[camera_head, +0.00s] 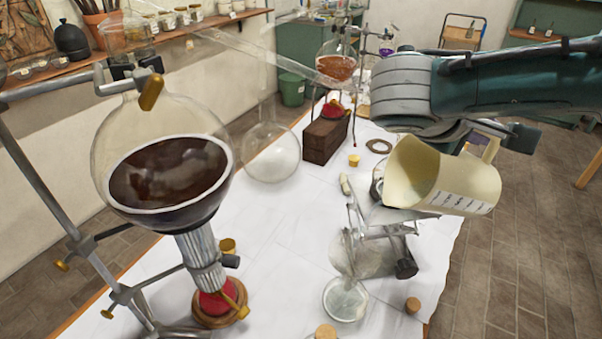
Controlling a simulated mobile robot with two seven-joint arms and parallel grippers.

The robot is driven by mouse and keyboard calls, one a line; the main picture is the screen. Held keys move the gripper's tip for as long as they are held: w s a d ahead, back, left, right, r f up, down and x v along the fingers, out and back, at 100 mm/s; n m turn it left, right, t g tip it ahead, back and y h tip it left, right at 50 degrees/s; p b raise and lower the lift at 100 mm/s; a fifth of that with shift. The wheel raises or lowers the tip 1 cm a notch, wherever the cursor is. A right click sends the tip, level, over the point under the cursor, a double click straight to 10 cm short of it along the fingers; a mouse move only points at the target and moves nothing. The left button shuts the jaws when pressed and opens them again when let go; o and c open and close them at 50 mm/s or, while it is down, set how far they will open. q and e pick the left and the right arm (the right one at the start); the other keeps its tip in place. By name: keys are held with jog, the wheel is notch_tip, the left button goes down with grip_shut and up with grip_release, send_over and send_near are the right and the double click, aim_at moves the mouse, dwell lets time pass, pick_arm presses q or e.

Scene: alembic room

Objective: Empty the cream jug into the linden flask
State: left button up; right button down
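The cream jug (470,178) is in the air at the right, tipped nearly on its side with its wide mouth to the left. My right gripper (508,138) is at the jug's handle and appears shut on it; its fingers are partly hidden. No stream shows leaving the mouth. Below and left of the mouth, a clear conical glass vessel (347,258) with a round foot stands on the white tabletop, seemingly the linden flask; I can read no label on it. The jug's mouth is not over its visible base. My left gripper is not in view.
A big round flask of dark liquid (165,172) on a metal stand fills the left. A clear round flask (272,152) and a brick block (326,138) are behind. A metal jack-like stand (386,230) and corks (412,305) lie near the jug.

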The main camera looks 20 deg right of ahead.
jog(key=shift+w+a+r+h, duration=0.1)
jog(key=shift+a+r+h, duration=0.1)
jog(key=shift+h, duration=0.1)
dwell(0.4)
jog(key=shift+w+a+r, duration=0.1)
jog(key=shift+a+r, duration=0.2)
jog(key=shift+a, duration=0.1)
dwell(0.5)
jog(key=shift+w+a+r+h+b, duration=0.15)
jog(key=shift+a+r+h+b, duration=0.3)
jog(key=shift+h, duration=0.25)
dwell(0.5)
jog(key=shift+a, duration=0.1)
jog(key=shift+w+a+r+n+h+b, duration=0.15)
jog(key=shift+a+r+n+h+b, duration=0.15)
jog(key=shift+a+n+h+b, duration=0.25)
jog(key=shift+a+r+h, duration=0.25)
jog(key=shift+a+r, duration=0.15)
jog(key=shift+a, duration=0.1)
jog(key=shift+w, duration=0.1)
